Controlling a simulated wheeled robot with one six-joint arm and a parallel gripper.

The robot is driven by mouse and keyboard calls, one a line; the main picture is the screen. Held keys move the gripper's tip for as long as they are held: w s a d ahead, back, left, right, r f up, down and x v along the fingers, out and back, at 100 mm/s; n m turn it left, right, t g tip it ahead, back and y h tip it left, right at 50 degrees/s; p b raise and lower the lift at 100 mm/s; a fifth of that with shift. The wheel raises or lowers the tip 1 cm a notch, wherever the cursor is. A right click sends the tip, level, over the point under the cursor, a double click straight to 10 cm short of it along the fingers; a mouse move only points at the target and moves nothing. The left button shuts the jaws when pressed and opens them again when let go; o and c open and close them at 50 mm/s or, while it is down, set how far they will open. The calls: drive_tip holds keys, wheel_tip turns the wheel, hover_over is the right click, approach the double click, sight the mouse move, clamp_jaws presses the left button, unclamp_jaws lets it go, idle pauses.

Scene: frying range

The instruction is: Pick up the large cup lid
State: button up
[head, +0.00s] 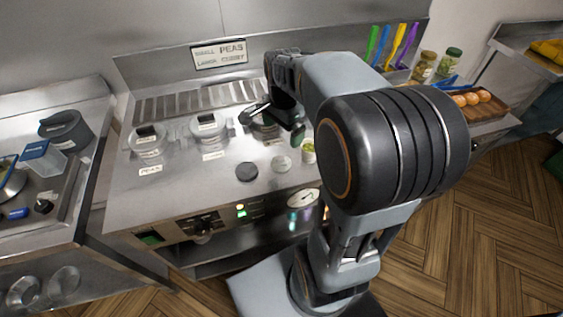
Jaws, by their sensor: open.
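Two flat round discs lie on the steel counter in front of the pots. One is dark (247,172), the other pale and clear-looking (281,164). I cannot tell for sure which is the large cup lid. A small pale cup with green contents (308,151) stands to their right, close to my arm. My gripper (271,127) is open, its fingers spread over the third pot at the right, behind the discs. It is apart from both discs. My arm hides the counter further right.
Two lidded pots, left (147,142) and middle (208,128), stand behind small labels. Coloured utensils (396,45), jars (424,66) and a wooden tray (492,104) stand right. The counter front left of the discs is clear.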

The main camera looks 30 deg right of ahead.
hover_over(281, 163)
drive_tip(key=shift+m, duration=0.3)
drive_tip(key=f, duration=0.7)
drive_tip(key=shift+s+d, duration=0.15)
drive_tip(key=shift+d, duration=0.15)
drive_tip(key=shift+a+f, duration=0.2)
drive_tip(key=shift+f, duration=3)
drive_tip(key=c, duration=1)
drive_tip(key=shift+w+r, duration=0.1)
drive_tip(key=shift+w, duration=0.1)
